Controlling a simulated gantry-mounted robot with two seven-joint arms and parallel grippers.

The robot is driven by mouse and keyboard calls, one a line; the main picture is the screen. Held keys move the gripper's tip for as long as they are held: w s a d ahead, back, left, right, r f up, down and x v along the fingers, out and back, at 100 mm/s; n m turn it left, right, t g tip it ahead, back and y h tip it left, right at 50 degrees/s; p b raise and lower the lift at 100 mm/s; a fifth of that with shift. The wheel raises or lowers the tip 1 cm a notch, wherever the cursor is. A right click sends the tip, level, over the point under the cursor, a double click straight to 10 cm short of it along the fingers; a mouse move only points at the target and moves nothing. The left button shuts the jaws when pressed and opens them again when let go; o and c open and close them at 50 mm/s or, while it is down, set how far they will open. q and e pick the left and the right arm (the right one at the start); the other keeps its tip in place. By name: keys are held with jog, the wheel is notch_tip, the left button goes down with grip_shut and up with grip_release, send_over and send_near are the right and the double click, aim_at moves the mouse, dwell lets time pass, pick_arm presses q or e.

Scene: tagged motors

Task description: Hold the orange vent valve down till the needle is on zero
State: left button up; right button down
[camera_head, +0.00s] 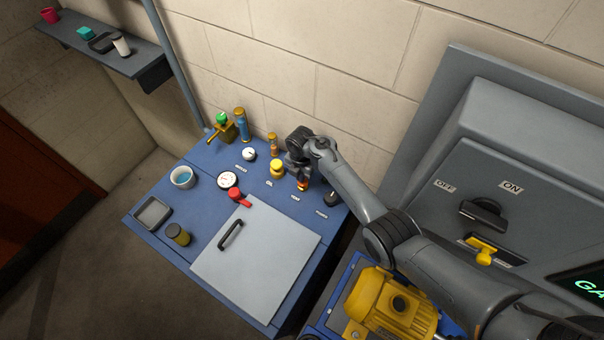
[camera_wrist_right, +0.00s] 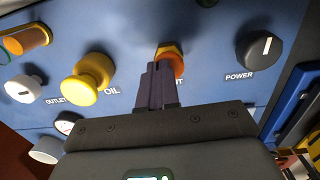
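The orange vent valve (camera_head: 303,186) stands on the blue panel above the "VENT" label, partly hidden by my right gripper (camera_head: 302,177). In the right wrist view the valve (camera_wrist_right: 173,62) is orange with a brassy collar, and my right gripper's fingers (camera_wrist_right: 160,72) overlap it. These fingers are together, with their tips at the valve; whether they press it down cannot be told. The round white gauge (camera_head: 228,180) is left of the valve, beside a red handle (camera_head: 239,196); its needle is too small to read. My left gripper is not in view.
A yellow oil knob (camera_head: 277,167) and a black power knob (camera_head: 331,199) flank the valve closely. A white outlet knob (camera_head: 249,154) is further left. A grey lid (camera_head: 255,260) with a black handle lies in front. A yellow motor (camera_head: 390,305) is below my right arm.

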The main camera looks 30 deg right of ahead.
jog(key=shift+s+d+f, duration=0.15)
jog(key=shift+s+f, duration=0.45)
jog(key=shift+f, duration=0.25)
jog(key=shift+w+r, duration=0.15)
jog(key=shift+r, duration=0.3)
notch_tip(320, 180, up, 12)
jog(key=p, duration=0.1)
jog(key=shift+w+a+f, duration=0.15)
jog(key=shift+w+a, duration=0.05)
jog(key=shift+w, duration=0.1)
